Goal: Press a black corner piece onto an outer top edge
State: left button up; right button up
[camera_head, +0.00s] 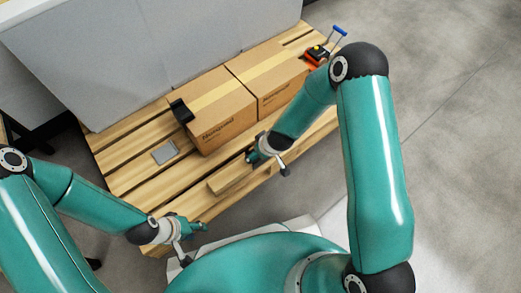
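A black corner piece (181,110) sits at the left end of the near cardboard box (218,112), at its top edge. I cannot tell whether it is pressed fully down. My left gripper (203,227) is low over the front edge of the pallet, well apart from the black piece. My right gripper (251,157) is in front of the boxes, beside the near box's lower front side. Both grippers are small in the view, and their finger gaps do not show clearly. I see nothing held in either.
A second cardboard box (268,70) stands against the first. Both rest on a wooden pallet (120,183). A grey flat plate (165,152) lies on the slats. An orange and black tool with a blue handle (318,53) is at the far right. A grey panel (150,45) stands behind.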

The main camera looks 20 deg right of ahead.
jog(key=shift+f+b, duration=0.4)
jog(key=shift+f, duration=0.3)
jog(key=shift+f, duration=0.1)
jog(key=o, duration=0.7)
jog(key=shift+c, duration=0.2)
jog(key=shift+r+p, duration=3.5)
jog(key=shift+p, duration=0.15)
